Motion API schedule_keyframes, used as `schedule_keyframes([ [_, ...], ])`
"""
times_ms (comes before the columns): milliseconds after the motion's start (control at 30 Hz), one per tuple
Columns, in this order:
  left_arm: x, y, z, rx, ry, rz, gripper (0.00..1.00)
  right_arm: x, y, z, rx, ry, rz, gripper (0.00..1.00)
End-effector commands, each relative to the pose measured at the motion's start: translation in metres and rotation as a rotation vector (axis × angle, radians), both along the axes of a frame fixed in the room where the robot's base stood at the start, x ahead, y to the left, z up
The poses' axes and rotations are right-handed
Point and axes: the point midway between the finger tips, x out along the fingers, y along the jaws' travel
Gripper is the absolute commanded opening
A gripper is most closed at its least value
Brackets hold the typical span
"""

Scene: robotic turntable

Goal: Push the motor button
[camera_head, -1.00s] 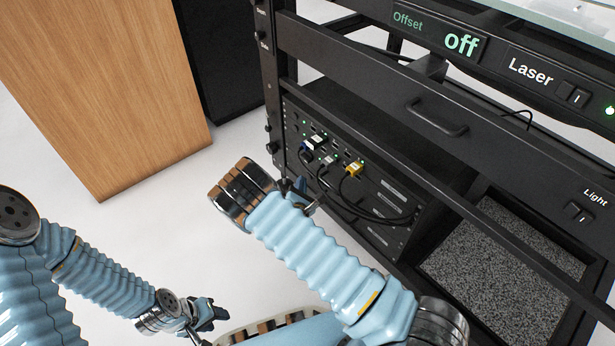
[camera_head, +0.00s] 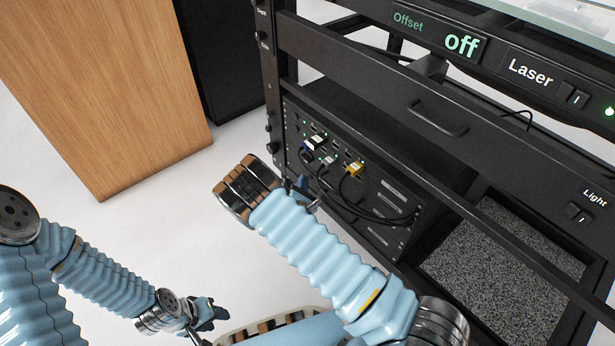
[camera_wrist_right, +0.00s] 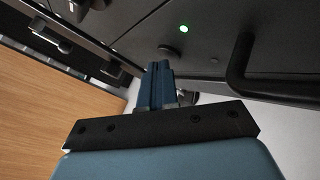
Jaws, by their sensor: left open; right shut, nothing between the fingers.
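My right gripper (camera_wrist_right: 160,68) is shut and empty, its blue fingers pointing at a dark panel. A small dark round button or knob (camera_wrist_right: 168,50) sits just beyond the fingertips, near a lit green lamp (camera_wrist_right: 183,29). I cannot tell whether the fingertips touch it. No motor label is readable, so I cannot tell whether this is the motor button. In the head view the right gripper (camera_head: 299,188) is partly hidden by its wrist, in front of the lower left of the black rack (camera_head: 345,50). My left gripper (camera_head: 210,316) is open, low and away from the rack.
A dark bar handle (camera_wrist_right: 240,62) stands out right of the fingers. The rack has cabled connectors (camera_head: 335,160), a drawer handle (camera_head: 436,118), a Laser switch (camera_head: 573,95) and a Light switch (camera_head: 579,212). A wooden cabinet (camera_head: 100,90) stands left, with clear floor between.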

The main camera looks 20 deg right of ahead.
Motion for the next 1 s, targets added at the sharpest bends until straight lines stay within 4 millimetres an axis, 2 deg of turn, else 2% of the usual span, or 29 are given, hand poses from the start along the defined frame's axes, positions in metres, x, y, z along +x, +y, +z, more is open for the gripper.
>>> schedule_keyframes([
  [33,0.0,0.0,0.0,0.0,0.0,0.0,0.43,0.0,-0.008,0.002,-0.009,-0.003,-0.014,0.0],
  [333,0.0,0.0,0.001,0.0,0.0,0.0,0.43,-0.001,-0.009,0.002,-0.011,-0.003,-0.018,0.0],
  [633,0.0,0.0,0.004,0.0,0.0,0.0,0.43,-0.008,0.006,0.003,-0.009,-0.002,-0.016,0.0],
  [1000,0.0,0.0,0.004,0.0,0.0,0.0,0.43,-0.01,0.014,0.002,-0.005,-0.001,-0.008,0.0],
])
